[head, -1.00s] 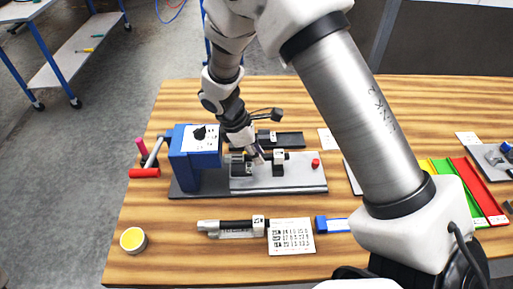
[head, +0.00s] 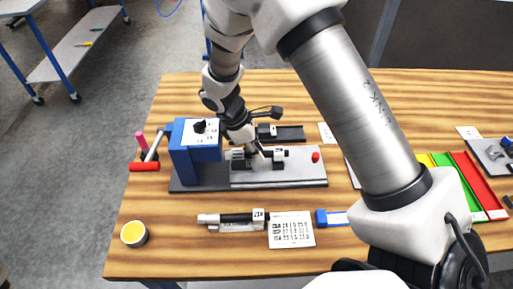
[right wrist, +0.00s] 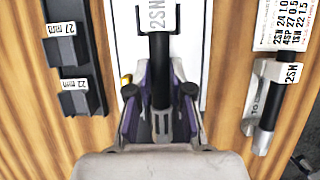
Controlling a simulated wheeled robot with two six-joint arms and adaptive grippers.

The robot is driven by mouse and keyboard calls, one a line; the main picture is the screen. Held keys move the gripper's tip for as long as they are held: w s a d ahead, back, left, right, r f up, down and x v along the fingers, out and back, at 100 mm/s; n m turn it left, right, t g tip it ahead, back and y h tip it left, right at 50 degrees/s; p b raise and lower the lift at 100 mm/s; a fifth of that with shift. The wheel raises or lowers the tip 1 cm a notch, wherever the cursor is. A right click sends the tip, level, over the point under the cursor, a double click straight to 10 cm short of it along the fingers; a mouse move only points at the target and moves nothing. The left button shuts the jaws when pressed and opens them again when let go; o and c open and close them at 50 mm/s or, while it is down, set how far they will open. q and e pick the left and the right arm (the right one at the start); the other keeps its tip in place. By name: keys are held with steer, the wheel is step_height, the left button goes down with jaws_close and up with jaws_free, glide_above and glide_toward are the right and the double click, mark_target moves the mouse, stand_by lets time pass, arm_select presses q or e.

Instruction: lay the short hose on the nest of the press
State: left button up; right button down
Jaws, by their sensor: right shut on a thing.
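The blue press (head: 195,150) stands at the left of the wooden bench, with a black knob on its head and a long grey bed (head: 305,170) running right. My right gripper (head: 262,152) is low over this bed, just right of the press head. It also shows in the right wrist view (right wrist: 160,125), shut on the short black hose (right wrist: 159,72). The hose runs away from the fingers, in line with a white label marked 2SN. Whether the hose touches the nest, a small labelled block (head: 279,163), I cannot tell. My left gripper is out of view.
Behind the bed is a black rail (head: 291,134) with blocks marked 22 and 27 mm. In front are a holder marked 2SN (head: 258,214) and a printed card (head: 291,230). The red press handle (head: 145,167) sticks out left. A yellow-topped tin (head: 134,233) stands front left.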

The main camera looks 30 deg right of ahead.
stand_by(0.4)
steer(key=shift+p, duration=0.3)
stand_by(0.4)
steer(key=shift+p, duration=0.3)
steer(key=shift+f+b, duration=0.35)
steer(key=shift+f, duration=0.3)
steer(key=c, duration=1)
jaws_free()
steer(key=shift+o, duration=0.2)
steer(key=shift+r, duration=0.1)
